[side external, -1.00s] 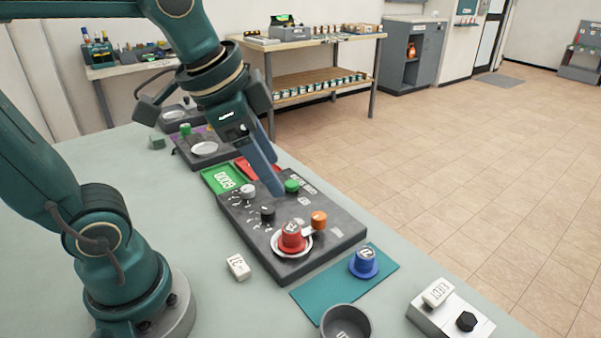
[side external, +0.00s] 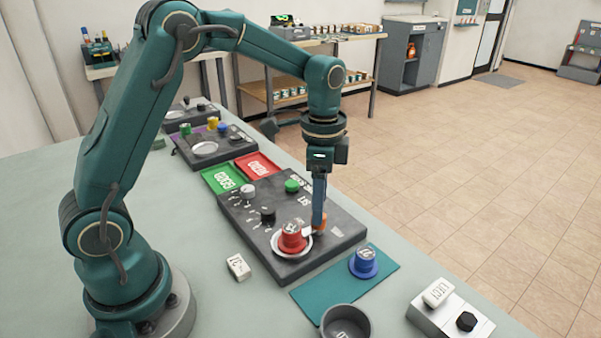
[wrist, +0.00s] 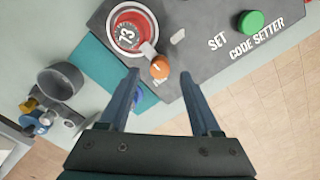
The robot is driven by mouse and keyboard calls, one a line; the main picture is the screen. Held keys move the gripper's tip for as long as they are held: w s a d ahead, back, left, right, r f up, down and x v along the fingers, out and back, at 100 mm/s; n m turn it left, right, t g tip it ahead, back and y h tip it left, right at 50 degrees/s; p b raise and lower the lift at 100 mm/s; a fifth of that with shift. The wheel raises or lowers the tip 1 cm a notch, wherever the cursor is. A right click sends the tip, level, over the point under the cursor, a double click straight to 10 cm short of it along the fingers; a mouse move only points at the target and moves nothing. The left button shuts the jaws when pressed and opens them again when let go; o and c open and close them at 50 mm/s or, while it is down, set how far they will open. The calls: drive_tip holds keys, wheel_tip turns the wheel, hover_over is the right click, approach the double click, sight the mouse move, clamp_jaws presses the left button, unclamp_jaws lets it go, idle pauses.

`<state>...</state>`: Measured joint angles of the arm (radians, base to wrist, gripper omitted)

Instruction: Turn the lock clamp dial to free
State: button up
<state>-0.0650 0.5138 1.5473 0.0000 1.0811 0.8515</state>
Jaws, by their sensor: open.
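The orange dial (wrist: 160,67) stands on the dark panel (wrist: 104,10), beside the red lock piece (wrist: 126,36) marked 13. A light grey tab reaches from the dial toward the red piece's rim. My gripper (wrist: 160,74) is open, pointing down, with its fingertips on either side of the dial in the wrist view. I cannot tell whether they touch it. In the side view my gripper (side external: 318,232) hides much of the dial. The red piece (side external: 291,237) sits upright in a pale ring. The lettering by the dial is mostly hidden.
A green button (side external: 291,186), a black knob (side external: 267,214) and a white knob (side external: 247,191) share the panel. A blue numbered piece (side external: 364,262) stands on a teal mat (side external: 322,297). A grey cup (side external: 345,323) and a white tag (side external: 238,266) lie nearby.

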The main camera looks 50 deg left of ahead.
drive_tip(key=shift+f, duration=1.5)
clamp_jaws()
